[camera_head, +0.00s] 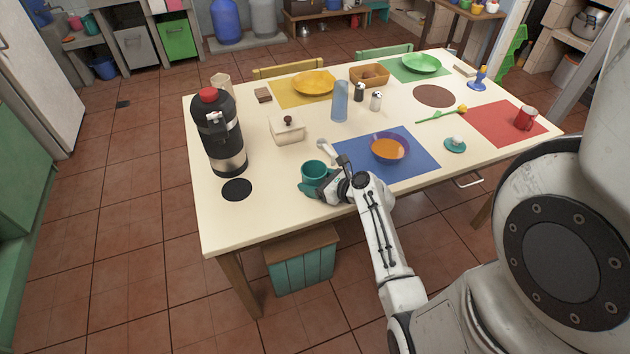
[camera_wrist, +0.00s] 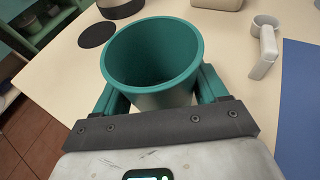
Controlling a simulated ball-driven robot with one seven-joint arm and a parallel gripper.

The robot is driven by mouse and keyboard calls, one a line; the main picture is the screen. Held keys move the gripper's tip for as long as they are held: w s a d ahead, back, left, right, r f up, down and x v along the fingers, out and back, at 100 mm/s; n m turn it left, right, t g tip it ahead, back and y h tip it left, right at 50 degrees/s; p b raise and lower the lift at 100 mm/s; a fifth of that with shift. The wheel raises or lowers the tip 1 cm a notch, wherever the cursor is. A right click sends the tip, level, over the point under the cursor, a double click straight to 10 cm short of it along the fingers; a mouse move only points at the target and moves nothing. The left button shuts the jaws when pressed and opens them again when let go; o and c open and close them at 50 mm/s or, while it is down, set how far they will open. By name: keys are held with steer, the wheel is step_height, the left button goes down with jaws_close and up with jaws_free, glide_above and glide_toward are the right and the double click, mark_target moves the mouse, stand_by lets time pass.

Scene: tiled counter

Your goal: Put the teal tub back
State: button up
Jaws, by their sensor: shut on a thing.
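The teal tub (camera_head: 314,169) is an open, empty round cup near the front edge of the table, left of the blue mat. In the wrist view the tub (camera_wrist: 150,58) stands upright between the two teal fingers of my gripper (camera_wrist: 160,88). My gripper (camera_head: 312,186) is shut on the tub. I cannot tell whether the tub's base touches the tabletop. A black round coaster (camera_head: 237,190) lies bare on the table to the left of the tub; it also shows in the wrist view (camera_wrist: 97,35).
A tall black flask (camera_head: 222,135) stands behind the coaster. A white lidded box (camera_head: 288,131) sits behind the tub. A white scoop-like item (camera_head: 325,150) and the blue mat (camera_head: 415,165) with an orange-filled bowl (camera_head: 390,148) are close on the right. The tabletop between tub and coaster is clear.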

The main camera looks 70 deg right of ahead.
steer(key=shift+f, duration=0.1)
steer(key=o, duration=1.6)
